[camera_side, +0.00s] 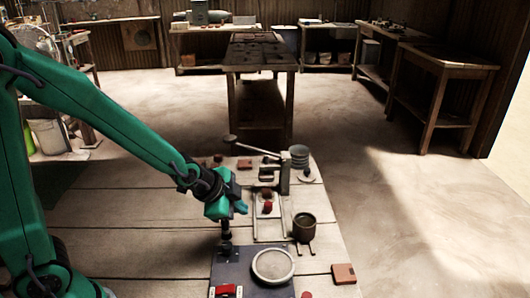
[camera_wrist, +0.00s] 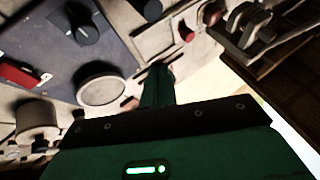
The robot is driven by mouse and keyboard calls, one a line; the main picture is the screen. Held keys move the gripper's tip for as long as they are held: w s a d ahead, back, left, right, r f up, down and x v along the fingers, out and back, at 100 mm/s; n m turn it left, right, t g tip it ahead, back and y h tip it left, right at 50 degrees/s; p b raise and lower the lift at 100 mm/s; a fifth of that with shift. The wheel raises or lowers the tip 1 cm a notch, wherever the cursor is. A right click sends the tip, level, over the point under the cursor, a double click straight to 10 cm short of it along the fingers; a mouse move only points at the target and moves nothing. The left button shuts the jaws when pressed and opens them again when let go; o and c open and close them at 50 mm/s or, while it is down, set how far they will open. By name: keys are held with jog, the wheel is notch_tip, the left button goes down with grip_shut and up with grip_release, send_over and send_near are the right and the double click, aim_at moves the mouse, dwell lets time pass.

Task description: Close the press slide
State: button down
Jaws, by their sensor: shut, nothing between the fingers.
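The press (camera_side: 284,177) stands near the far end of the plank table, with a long lever on top. Its pale slide (camera_side: 260,228) lies in front of the press column, and a small red knob (camera_side: 267,207) shows on it. In the wrist view the red knob (camera_wrist: 186,31) is just beyond the fingertips, and the press (camera_wrist: 250,28) is at upper right. My gripper (camera_side: 241,208) is shut and empty, left of the red knob and apart from it. Its green fingers (camera_wrist: 157,84) point toward the slide area in the wrist view.
A dark panel (camera_side: 232,260) with a black knob, a red switch (camera_side: 226,291) and a round pale dish (camera_side: 273,265) lies in front. A brown cup (camera_side: 304,228) stands right of the slide. Red-brown tiles (camera_side: 343,273) lie about. Stacked grey discs (camera_side: 299,157) stand behind.

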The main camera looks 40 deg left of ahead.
aim_at(261, 211)
jog(key=shift+x, duration=4.6)
jog(key=shift+w+a+f, duration=0.1)
jog(key=shift+w+f, duration=0.15)
jog(key=shift+w+a, duration=0.45)
jog(key=shift+w, duration=0.35)
jog(key=shift+w+a, duration=0.45)
jog(key=shift+w, duration=0.35)
jog(key=shift+a, duration=0.1)
jog(key=shift+y, duration=0.5)
jog(key=shift+w+a, duration=1.5)
jog(key=shift+w, duration=0.05)
